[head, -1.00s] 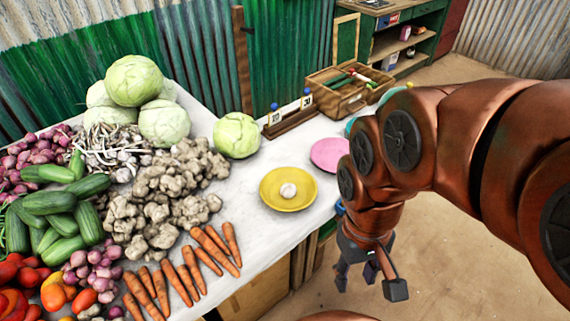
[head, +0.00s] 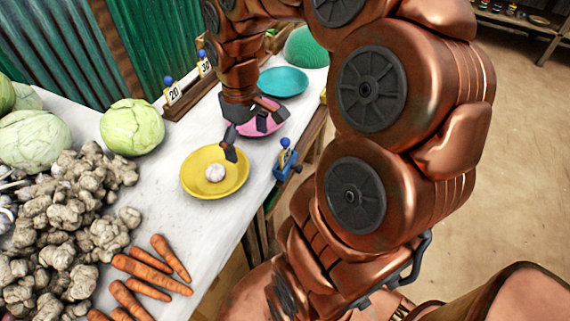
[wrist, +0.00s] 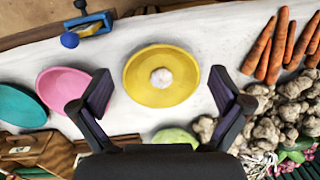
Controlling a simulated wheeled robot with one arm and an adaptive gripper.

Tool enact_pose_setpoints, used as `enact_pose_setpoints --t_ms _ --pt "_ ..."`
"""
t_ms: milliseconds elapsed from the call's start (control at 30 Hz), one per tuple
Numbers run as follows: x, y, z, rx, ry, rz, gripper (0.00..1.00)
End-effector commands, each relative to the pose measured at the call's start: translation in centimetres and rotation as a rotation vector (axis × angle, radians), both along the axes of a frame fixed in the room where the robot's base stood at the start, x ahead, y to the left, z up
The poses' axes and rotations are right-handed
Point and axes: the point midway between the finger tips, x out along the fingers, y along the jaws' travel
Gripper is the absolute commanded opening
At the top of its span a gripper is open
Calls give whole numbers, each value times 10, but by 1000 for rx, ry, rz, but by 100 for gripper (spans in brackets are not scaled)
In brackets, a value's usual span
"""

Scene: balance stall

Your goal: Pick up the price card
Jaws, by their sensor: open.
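Two white price cards, one marked 20 (head: 173,95) and one marked 30 (head: 205,68), stand upright in a dark wooden rack (head: 190,104) at the back of the table. Each card has a blue knob on top. My gripper (head: 252,130) is open and empty, above the table near the yellow plate and the pink plate. It is to the right of and nearer than the cards. In the wrist view my gripper (wrist: 160,90) has its fingers spread either side of the yellow plate. I cannot make out the cards there.
The yellow plate (head: 190,180) holds a garlic bulb (head: 215,173). A pink plate (head: 272,124) and a teal plate (head: 285,82) lie beyond it. A blue clamp (head: 287,160) sits on the table's front edge. A cabbage (head: 132,127), ginger and carrots crowd the left.

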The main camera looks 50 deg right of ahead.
Motion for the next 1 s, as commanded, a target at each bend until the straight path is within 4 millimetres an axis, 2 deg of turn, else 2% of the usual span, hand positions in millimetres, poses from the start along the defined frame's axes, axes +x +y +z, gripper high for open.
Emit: enact_pose_setpoints --t_ms 33,200,300,400,567,1000 --pt "9 -21 -23 8 -8 -10 100" --pt "23 -89 -61 13 -33 -26 100" --pt "24 -120 -76 11 -43 -39 100" --pt "23 -141 -87 8 -46 -47 100" --pt "21 -153 -97 7 -45 -50 100" --pt "21 -150 -132 8 -46 -49 100"
